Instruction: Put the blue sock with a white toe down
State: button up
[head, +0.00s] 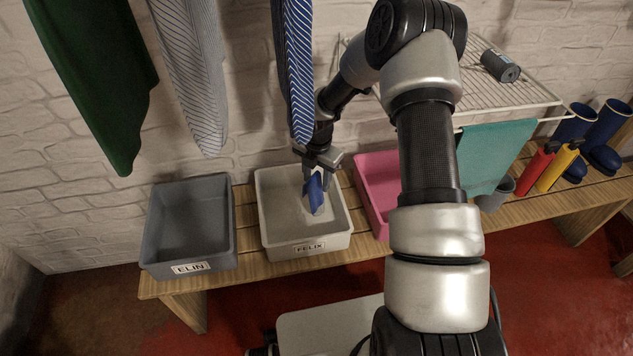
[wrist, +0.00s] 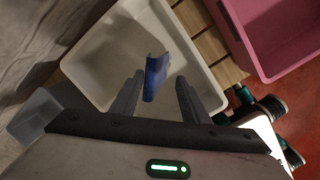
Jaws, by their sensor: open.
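The blue sock (head: 315,193) is in the light grey bin labelled FELIX (head: 302,247), below my gripper (head: 318,172). In the wrist view the sock (wrist: 156,76) shows as a narrow blue piece between and beyond the two fingers of my gripper (wrist: 156,98), with clear gaps on both sides. The fingers are open. The bin (wrist: 92,62) surrounds the sock in that view. The sock's white toe cannot be made out in either view, and whether the sock touches the bin floor is not clear.
A dark grey bin labelled ELIN (head: 190,268) stands left and a pink bin (head: 372,190) right, all on a slatted wooden bench (head: 250,262). Green, striped and blue cloths hang above. A blue striped cloth (head: 298,70) hangs close to my wrist.

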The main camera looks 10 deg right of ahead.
notch_tip(320, 180, up, 9)
jog(key=s+p, duration=0.1)
jog(key=p, duration=0.1)
jog(key=shift+r, duration=0.15)
